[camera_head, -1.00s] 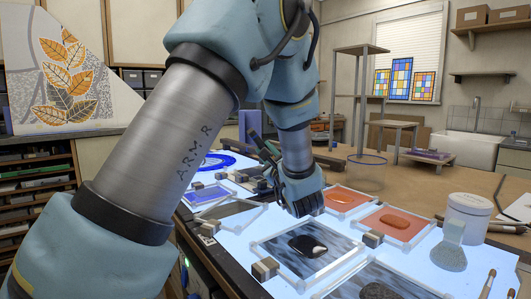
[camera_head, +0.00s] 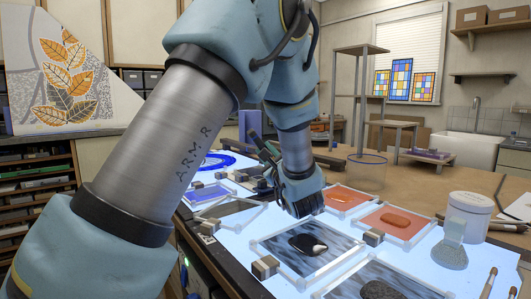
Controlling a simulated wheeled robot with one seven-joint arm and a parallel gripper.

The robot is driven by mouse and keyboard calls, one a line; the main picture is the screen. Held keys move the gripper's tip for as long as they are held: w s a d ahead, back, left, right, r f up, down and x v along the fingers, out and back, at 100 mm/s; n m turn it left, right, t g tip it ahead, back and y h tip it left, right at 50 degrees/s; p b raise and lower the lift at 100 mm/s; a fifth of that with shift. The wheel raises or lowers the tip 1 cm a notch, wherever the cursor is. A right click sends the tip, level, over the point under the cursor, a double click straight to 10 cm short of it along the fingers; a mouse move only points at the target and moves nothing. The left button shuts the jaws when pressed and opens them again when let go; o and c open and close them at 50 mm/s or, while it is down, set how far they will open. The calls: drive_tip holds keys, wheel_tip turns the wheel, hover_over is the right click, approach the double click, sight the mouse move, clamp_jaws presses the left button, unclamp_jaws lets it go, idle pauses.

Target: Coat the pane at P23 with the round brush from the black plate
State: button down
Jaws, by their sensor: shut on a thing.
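My gripper (camera_head: 306,205) is low over the light table, just behind a grey streaked pane (camera_head: 279,242) that bears a glossy black patch (camera_head: 307,244). Its jaws are mostly hidden by the wrist. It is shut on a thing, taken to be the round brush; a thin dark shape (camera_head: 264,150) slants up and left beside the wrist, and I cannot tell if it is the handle. The bristles are not visible. No P23 label is readable, so I cannot tell which pane stands there. I cannot pick out the black plate.
Small metal blocks (camera_head: 265,267) sit at pane corners.

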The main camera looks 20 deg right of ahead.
drive_tip(key=shift+w, duration=0.1)
drive_tip(key=shift+w+a+f+b, duration=0.1)
drive_tip(key=shift+w+a+b, duration=0.2)
drive_tip(key=shift+w, duration=0.35)
drive_tip(key=shift+w+a+b, duration=0.15)
drive_tip(key=shift+w+b, duration=0.25)
drive_tip(key=shift+w, duration=0.3)
drive_tip(key=shift+w+a+f+b, duration=0.1)
drive_tip(key=shift+w+a+b, duration=0.2)
drive_tip(key=shift+w, duration=0.35)
drive_tip(key=shift+w+a+r+b, duration=0.1)
drive_tip(key=shift+w+a+b, duration=0.1)
drive_tip(key=shift+w+b, duration=0.45)
drive_tip(key=shift+w+a+r+b, duration=0.15)
drive_tip(key=shift+w+b, duration=0.1)
drive_tip(key=shift+w, duration=0.75)
drive_tip(key=shift+w+a+f+b, duration=0.1)
drive_tip(key=shift+w+a+b, duration=0.1)
drive_tip(key=shift+w+b, duration=0.45)
drive_tip(key=shift+w+a+b, duration=0.2)
drive_tip(key=shift+w+b, duration=0.15)
drive_tip(key=shift+w, duration=0.4)
drive_tip(key=shift+w+a+b, duration=0.15)
drive_tip(key=shift+w+b, duration=0.2)
drive_tip(key=shift+w, duration=0.45)
wheel_tip(320, 180, up, 5)
drive_tip(key=shift+p, duration=0.85)
